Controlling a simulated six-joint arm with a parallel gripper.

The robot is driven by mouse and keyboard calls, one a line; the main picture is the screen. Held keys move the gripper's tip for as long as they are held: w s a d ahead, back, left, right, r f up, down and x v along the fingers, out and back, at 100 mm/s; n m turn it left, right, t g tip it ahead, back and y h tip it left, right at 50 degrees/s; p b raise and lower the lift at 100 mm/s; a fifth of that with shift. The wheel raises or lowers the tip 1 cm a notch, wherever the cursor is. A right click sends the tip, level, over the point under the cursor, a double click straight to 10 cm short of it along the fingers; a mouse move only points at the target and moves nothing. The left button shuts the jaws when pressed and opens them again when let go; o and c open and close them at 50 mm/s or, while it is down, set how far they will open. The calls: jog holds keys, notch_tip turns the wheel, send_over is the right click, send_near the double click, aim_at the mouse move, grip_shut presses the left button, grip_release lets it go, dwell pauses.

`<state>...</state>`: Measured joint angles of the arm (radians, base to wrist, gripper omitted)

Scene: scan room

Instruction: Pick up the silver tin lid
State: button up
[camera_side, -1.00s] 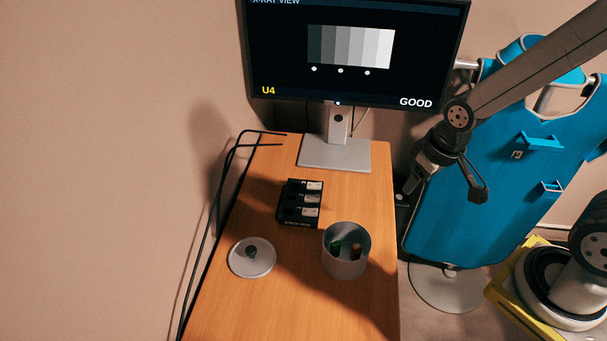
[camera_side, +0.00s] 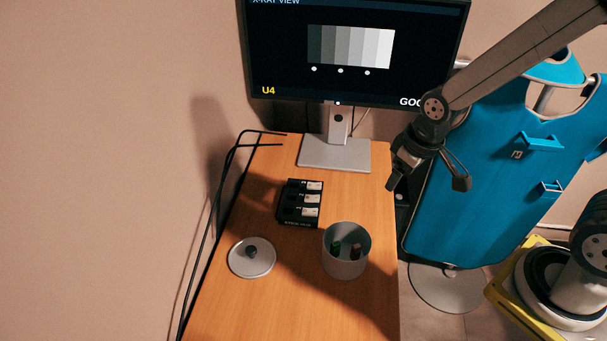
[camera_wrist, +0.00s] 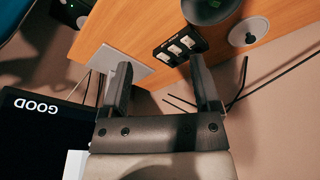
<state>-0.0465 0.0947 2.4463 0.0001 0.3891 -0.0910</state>
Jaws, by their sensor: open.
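The silver tin lid (camera_side: 264,264) lies flat on the desk at the front left, with a dark knob (camera_side: 252,253) in its middle. It also shows in the wrist view (camera_wrist: 262,27) at the upper right, on the desk. The open tin (camera_side: 343,268) stands upright to the right of the lid, apart from it, with a green and a brown item inside. My gripper (camera_side: 424,180) is above the desk's right edge, behind and well to the right of the lid. In the wrist view my gripper (camera_wrist: 160,85) has its two fingers spread with nothing between them.
A black box with several labelled slots (camera_side: 300,205) sits behind the lid and tin. The monitor (camera_side: 350,85) stands at the desk's back on a grey base (camera_side: 335,155). Black cables (camera_side: 226,170) run along the left edge. A blue apron (camera_side: 480,190) hangs at right. The desk's front is clear.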

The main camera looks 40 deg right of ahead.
jog(key=w+a+f+n, duration=0.2)
jog(key=w+a+n, duration=0.25)
jog(key=w, duration=0.35)
jog(key=n+g, duration=0.2)
jog(key=n, duration=1)
send_over(251, 250)
jog(key=shift+m, duration=0.25)
jog(key=f, duration=1.2)
jog(key=shift+w+d, duration=0.15)
jog(key=shift+d, duration=0.15)
jog(key=shift+a+f, duration=0.35)
jog(key=shift+a, duration=0.05)
jog(key=shift+f, duration=1.3)
jog(key=shift+d+f, duration=0.15)
jog(key=shift+f, duration=2.45)
jog(key=shift+c, duration=0.2)
grip_shut()
